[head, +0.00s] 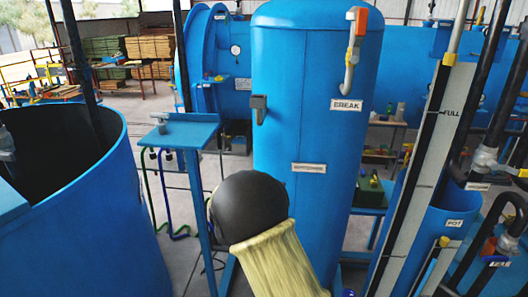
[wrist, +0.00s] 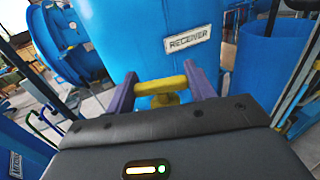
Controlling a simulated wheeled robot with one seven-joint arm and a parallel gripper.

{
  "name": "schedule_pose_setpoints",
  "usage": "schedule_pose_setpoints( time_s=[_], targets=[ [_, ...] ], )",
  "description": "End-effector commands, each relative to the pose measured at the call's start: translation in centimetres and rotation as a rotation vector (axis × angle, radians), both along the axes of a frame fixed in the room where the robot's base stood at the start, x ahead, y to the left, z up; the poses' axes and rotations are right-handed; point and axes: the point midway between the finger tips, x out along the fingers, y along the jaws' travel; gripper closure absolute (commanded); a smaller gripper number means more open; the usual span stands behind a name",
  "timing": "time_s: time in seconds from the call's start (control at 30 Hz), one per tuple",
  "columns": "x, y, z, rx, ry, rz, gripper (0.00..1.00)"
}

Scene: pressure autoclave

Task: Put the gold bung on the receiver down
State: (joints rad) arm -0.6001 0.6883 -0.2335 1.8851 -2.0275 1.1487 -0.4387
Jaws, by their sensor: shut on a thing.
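The gold bung (wrist: 163,87) shows in the wrist view as a yellow crossbar with a short stem below it. My gripper (wrist: 160,83) has its two purple fingers shut on the ends of the crossbar. The receiver (wrist: 150,40) is the blue tank with the RECEIVER label (wrist: 188,39), just beyond the bung. I cannot tell whether the bung touches or sits in the receiver. In the head view the tall blue tank (head: 300,110) stands upright in the middle. There my gripper and the bung are hidden behind my dark, yellow-sleeved arm.
A small blue stand (head: 180,130) with a grey fitting is left of the tank. A large open blue vessel (head: 80,210) fills the left. At right are a blue pot (head: 450,220) and black pipes (head: 490,90). An orange-handled valve (head: 355,35) is on the tank's upper right.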

Motion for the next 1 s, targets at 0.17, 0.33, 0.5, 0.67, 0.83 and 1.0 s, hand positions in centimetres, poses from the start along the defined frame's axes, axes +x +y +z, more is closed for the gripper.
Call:
schedule_pose_setpoints(
  time_s=[0.17,0.33,0.5,0.67,0.83,1.0],
  targets=[
    [-1.3,-1.5,-10.0,-0.010,0.010,-0.014,0.70],
    [-3.5,-3.3,-18.4,-0.012,0.012,0.024,0.70],
    [-6.3,-4.7,-25.3,-0.011,0.013,0.110,0.70],
    [-8.9,-5.9,-30.4,-0.010,0.012,0.208,0.70],
    [-11.7,-7.0,-34.7,-0.008,0.012,0.315,0.70],
    [-14.3,-8.1,-38.2,-0.006,0.011,0.424,0.70]
  ],
)
